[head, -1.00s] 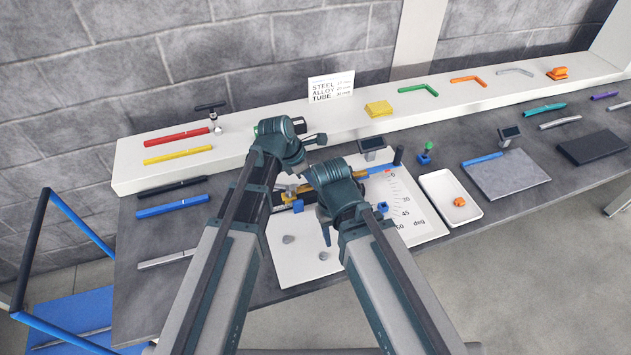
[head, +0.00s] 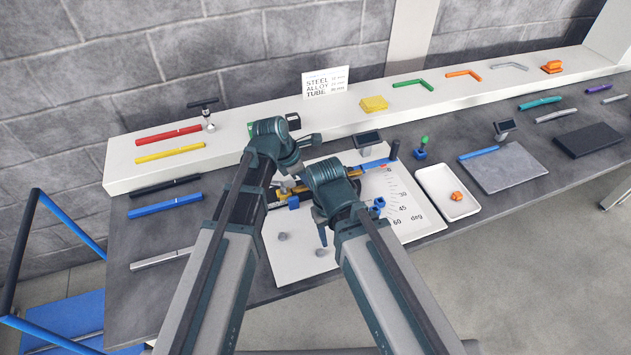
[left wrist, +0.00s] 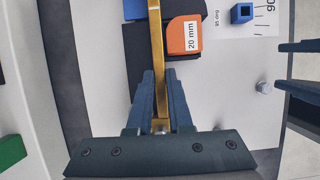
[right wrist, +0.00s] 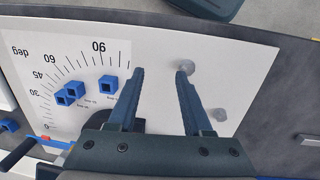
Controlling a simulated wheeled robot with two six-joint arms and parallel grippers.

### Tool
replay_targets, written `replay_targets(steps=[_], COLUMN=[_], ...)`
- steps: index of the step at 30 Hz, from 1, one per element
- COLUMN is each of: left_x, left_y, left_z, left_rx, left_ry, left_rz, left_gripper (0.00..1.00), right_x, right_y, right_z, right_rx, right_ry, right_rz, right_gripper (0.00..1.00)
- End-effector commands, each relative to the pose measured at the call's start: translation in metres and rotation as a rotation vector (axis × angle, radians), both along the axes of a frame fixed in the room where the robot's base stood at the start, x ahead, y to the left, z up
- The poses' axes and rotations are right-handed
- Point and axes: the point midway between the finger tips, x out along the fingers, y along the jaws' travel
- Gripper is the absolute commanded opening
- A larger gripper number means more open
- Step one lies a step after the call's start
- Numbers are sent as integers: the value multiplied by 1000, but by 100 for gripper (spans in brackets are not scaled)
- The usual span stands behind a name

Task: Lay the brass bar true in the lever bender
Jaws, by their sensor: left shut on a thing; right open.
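The brass bar (left wrist: 155,60) is gripped near one end between the fingers of my left gripper (left wrist: 160,85). In the left wrist view it runs up the picture over the bender's black block, beside the orange 20 mm former (left wrist: 184,38). I cannot tell whether it touches either. In the head view a short piece of the bar (head: 287,187) shows between my arms. The lever bender's white board (head: 290,262) carries an angle scale, and its blue lever (head: 376,164) has a dark upright handle. My right gripper (right wrist: 160,72) is open and empty above the board.
Blue square pegs (right wrist: 75,88) stand by the angle scale. Two grey round knobs (head: 282,236) sit on the board's near part. A white tray (head: 430,178) with an orange piece and a grey plate (head: 503,168) lie to the right. Coloured bars lie at the left.

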Motion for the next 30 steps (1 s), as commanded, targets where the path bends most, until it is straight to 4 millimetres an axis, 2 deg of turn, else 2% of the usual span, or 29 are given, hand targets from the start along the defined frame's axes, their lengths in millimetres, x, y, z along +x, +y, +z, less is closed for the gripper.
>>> replay_targets(steps=[15,16,21,30], left_x=[0,0,0,0], left_y=[0,0,0,0], left_z=[-13,-12,-12,-12], left_rx=[-1,-1,-1,1], left_ry=[0,0,0,0], left_rz=[0,0,0,0], left_gripper=[0,22,52,53], right_x=[0,0,0,0], right_y=[0,0,0,0], right_z=[-13,-12,-12,-12], right_rx=[0,0,0,0], right_ry=[0,0,0,0], right_rz=[0,0,0,0], right_gripper=[50,50,50,50])
